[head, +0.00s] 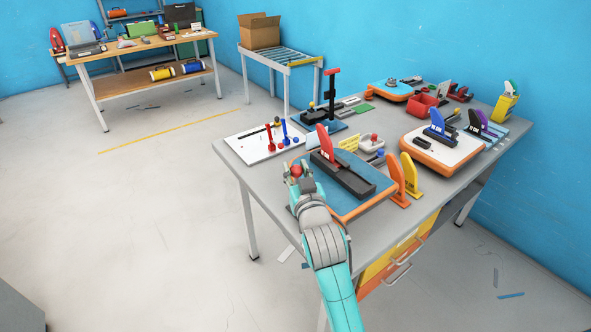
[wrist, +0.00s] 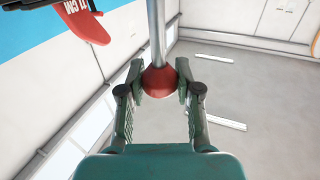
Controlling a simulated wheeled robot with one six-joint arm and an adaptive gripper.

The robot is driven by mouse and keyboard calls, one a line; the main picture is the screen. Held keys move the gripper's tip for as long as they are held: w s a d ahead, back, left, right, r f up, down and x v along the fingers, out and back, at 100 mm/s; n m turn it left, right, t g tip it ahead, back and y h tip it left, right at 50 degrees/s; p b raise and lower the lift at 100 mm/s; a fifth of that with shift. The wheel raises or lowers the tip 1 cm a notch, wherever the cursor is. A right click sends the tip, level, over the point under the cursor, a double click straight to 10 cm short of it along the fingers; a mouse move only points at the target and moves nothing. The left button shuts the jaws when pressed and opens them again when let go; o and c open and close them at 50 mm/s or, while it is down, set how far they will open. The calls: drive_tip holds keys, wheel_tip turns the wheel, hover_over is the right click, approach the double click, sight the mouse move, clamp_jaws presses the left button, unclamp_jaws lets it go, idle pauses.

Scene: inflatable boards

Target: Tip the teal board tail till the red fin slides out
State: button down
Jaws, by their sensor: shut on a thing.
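The teal board tail (head: 352,208), blue-topped with an orange edge, lies near the table's front corner; I cannot tell whether it is tilted. A long black fin box (head: 350,178) is on its top. The red fin (head: 325,144) stands up at the box's far-left end. In the wrist view the red fin (wrist: 86,22) shows a white size label at the upper left. My gripper (wrist: 158,84) is shut on a red knob (wrist: 158,76) at the end of a grey rod (wrist: 156,28). In the head view my gripper (head: 296,174) is at the board's left side.
A white board (head: 255,147) with red and blue pegs lies to the left. An orange-edged board (head: 440,157) with a blue fin is at the right.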

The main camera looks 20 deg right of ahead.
drive_tip(key=shift+m+t, duration=0.3)
drive_tip(key=shift+t, duration=0.3)
drive_tip(key=shift+s+d+f, duration=0.2)
drive_tip(key=shift+s+d, duration=0.05)
drive_tip(key=shift+s, duration=0.55)
drive_tip(key=shift+s+d+f, duration=0.25)
drive_tip(key=shift+s+d, duration=0.05)
drive_tip(key=shift+s, duration=0.55)
drive_tip(key=shift+s+d+f, duration=0.2)
drive_tip(key=shift+s+d, duration=0.05)
drive_tip(key=shift+s, duration=0.55)
drive_tip(key=c, duration=0.8)
unclamp_jaws()
drive_tip(key=shift+s, duration=0.1)
drive_tip(key=s+f, duration=0.1)
drive_tip(key=s, duration=1)
drive_tip(key=shift+s+a+f, duration=0.2)
drive_tip(key=shift+s+a, duration=0.2)
drive_tip(key=shift+a, duration=0.05)
